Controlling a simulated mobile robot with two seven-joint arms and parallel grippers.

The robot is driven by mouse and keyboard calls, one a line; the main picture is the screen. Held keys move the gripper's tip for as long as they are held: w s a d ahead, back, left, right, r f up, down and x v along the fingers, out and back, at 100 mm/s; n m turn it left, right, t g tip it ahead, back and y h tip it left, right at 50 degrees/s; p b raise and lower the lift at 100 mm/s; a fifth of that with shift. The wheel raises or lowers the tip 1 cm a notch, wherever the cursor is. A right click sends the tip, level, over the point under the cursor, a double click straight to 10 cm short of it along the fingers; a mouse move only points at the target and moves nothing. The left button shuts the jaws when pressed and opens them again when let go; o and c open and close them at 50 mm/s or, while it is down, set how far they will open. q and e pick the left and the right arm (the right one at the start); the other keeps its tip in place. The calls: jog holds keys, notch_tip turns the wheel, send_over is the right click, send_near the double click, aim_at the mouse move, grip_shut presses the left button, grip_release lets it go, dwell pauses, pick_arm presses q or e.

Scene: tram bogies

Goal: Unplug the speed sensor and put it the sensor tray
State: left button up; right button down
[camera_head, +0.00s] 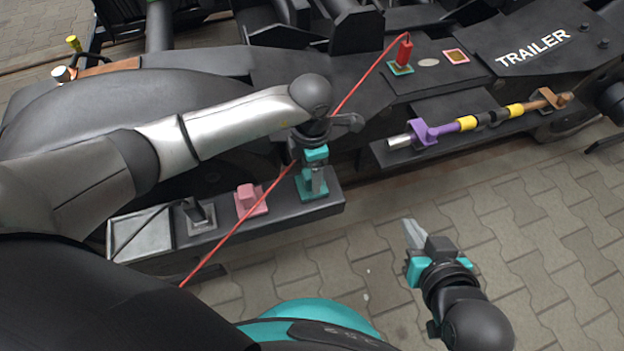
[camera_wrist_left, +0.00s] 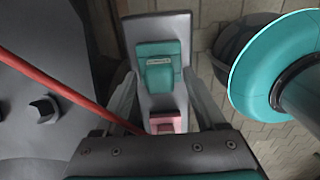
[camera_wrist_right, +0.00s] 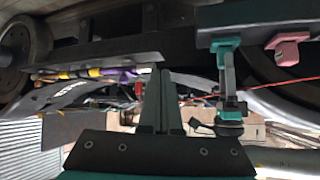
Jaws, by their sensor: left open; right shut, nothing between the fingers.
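A red plug (camera_head: 404,53), seemingly the speed sensor, stands upright in a green-edged socket (camera_head: 400,69) on the dark bogie frame, with a red cable (camera_head: 232,232) running from it to the lower left. An empty metal-rimmed tray (camera_head: 142,235), possibly the sensor tray, sits at the shelf's left end. My left gripper (camera_head: 313,183) is open over a teal block (camera_wrist_left: 160,66) on the shelf. Its fingers show to either side of the block in the left wrist view; contact is unclear. My right gripper (camera_head: 412,230) is shut and empty over the paving; its fingers show together in the right wrist view (camera_wrist_right: 162,95).
A pink block (camera_head: 250,200) and a grey bracket (camera_head: 199,215) stand on the dark shelf (camera_head: 270,225). A rod with yellow bands (camera_head: 490,117) lies in a purple clamp (camera_head: 425,132) at right. The red cable passes close behind my left gripper. Paving (camera_head: 530,215) at right is clear.

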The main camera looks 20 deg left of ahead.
pick_arm(q)
jog(key=shift+f+b, duration=0.55)
jog(key=shift+f, duration=0.6)
pick_arm(e)
jog(key=shift+w+a+r+t+y, duration=0.15)
jog(key=shift+a+t+y, duration=0.1)
jog(key=shift+a+t, duration=0.25)
jog(key=shift+w+a+r+t+y, duration=0.2)
jog(key=shift+a+t+y, duration=0.1)
jog(key=shift+a+t, duration=0.2)
jog(key=shift+w+a+r+t+y, duration=0.15)
jog(key=shift+a+t+y, duration=0.1)
jog(key=shift+a+t, duration=0.2)
jog(key=shift+r, duration=0.2)
pick_arm(q)
grip_shut()
jog(key=shift+r, duration=0.1)
pick_arm(e)
jog(key=shift+r, duration=0.1)
